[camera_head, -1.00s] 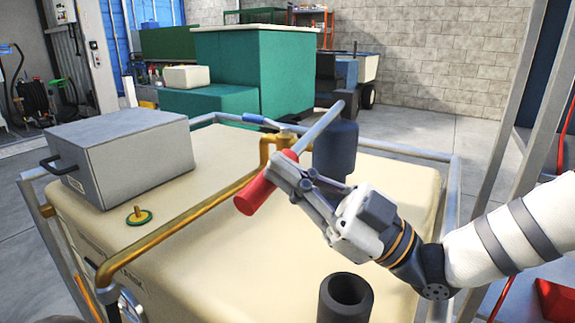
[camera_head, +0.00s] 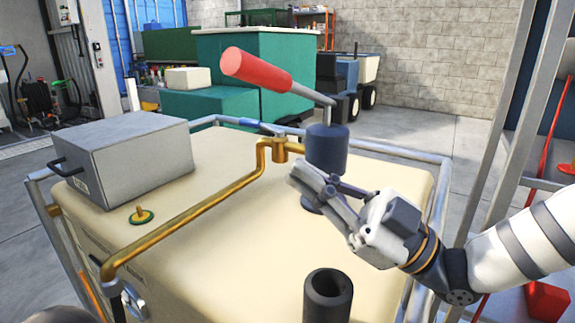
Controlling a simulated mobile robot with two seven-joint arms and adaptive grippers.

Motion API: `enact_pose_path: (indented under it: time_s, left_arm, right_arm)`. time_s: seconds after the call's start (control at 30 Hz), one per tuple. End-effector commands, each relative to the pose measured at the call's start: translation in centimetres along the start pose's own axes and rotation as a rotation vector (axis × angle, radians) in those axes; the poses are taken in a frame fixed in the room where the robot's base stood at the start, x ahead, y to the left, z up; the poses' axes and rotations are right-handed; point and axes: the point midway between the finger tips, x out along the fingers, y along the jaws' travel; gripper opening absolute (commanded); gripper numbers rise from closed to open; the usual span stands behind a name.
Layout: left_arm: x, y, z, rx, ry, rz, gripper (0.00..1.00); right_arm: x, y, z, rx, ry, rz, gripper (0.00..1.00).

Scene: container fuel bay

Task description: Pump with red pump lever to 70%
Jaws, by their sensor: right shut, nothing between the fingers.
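The red pump lever (camera_head: 256,69) is raised, its red grip pointing up and left and its grey rod running down to the right. The rod meets the top of the dark blue pump body (camera_head: 327,148), which stands on the cream tank (camera_head: 235,240). My right gripper (camera_head: 298,178) is shut and empty, below the lever and just in front of the pump body's lower part. It is clearly apart from the red grip. My left gripper is not in view. No gauge or percentage display is readable here.
A brass pipe (camera_head: 205,202) runs from the pump across the tank to its front left. A grey box (camera_head: 135,155) with a black handle sits on the left. A dark open tube (camera_head: 328,296) stands at the front. A metal frame (camera_head: 400,153) surrounds the tank.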

Motion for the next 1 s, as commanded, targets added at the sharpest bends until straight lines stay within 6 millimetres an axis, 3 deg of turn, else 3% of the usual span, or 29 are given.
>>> enact_pose_path:
  time_s: [0.1, 0.3, 1.0]
  left_arm:
    - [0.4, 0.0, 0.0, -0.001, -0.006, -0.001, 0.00]
    - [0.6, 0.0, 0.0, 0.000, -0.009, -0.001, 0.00]
    - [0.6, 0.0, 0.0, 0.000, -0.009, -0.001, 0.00]
  right_arm:
    - [-2.6, -0.2, 0.1, 0.001, 0.001, 0.002, 0.00]
    - [-5.0, -0.4, -0.2, 0.000, 0.004, 0.000, 0.00]
    - [-5.3, -0.5, -0.3, -0.002, 0.007, -0.002, 0.00]
